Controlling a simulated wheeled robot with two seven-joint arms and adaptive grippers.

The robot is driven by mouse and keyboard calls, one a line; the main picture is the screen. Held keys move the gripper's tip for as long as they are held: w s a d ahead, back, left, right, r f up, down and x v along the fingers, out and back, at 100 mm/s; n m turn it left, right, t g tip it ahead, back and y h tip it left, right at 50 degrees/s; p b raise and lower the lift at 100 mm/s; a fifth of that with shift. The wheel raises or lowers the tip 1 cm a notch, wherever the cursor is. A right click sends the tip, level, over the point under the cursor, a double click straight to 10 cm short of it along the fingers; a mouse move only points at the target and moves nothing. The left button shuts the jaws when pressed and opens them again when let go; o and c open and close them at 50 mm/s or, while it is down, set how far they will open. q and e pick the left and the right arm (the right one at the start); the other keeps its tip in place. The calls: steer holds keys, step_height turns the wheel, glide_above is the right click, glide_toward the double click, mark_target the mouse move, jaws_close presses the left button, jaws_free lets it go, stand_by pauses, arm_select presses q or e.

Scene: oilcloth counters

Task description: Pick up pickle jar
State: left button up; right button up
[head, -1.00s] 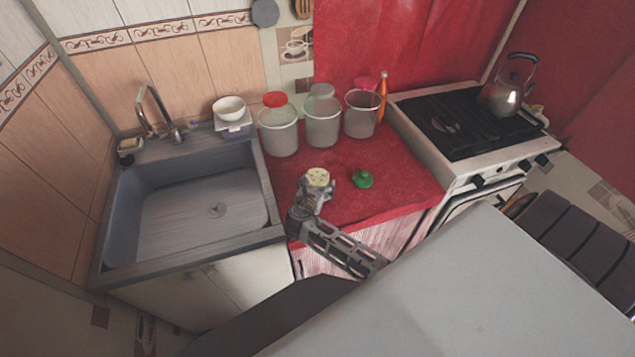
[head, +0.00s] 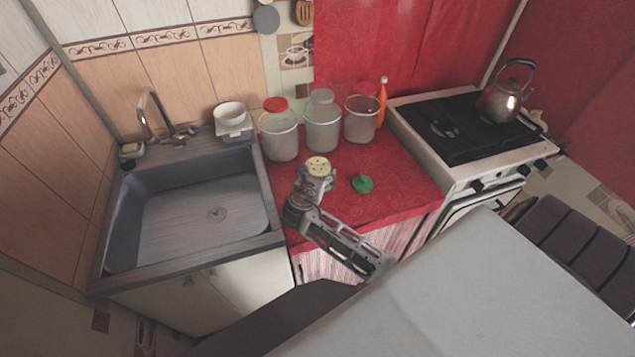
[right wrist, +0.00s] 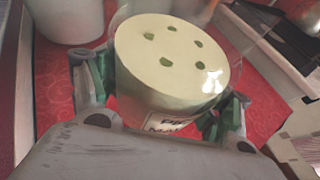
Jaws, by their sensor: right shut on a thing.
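The pickle jar (head: 318,167) is a clear jar with a pale yellow-green top surface and dark green spots, seen from above over the red counter. In the right wrist view the jar (right wrist: 165,62) shows part of a white label. My right gripper (head: 314,180) is shut on the jar. In the right wrist view, its green-padded fingers press the jar's two sides. Whether the jar's base touches the counter is hidden. A small green lid-like thing (head: 362,184) lies on the counter to the right of the jar. My left gripper is not in view.
Three large containers stand along the back of the red counter (head: 400,190): one red-topped (head: 281,138), one pale-topped (head: 322,128), one open (head: 361,122). An orange bottle (head: 382,103) stands beside them. The sink (head: 190,215) is left, the stove (head: 455,130) right.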

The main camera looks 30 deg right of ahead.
steer(key=shift+r, duration=1.2)
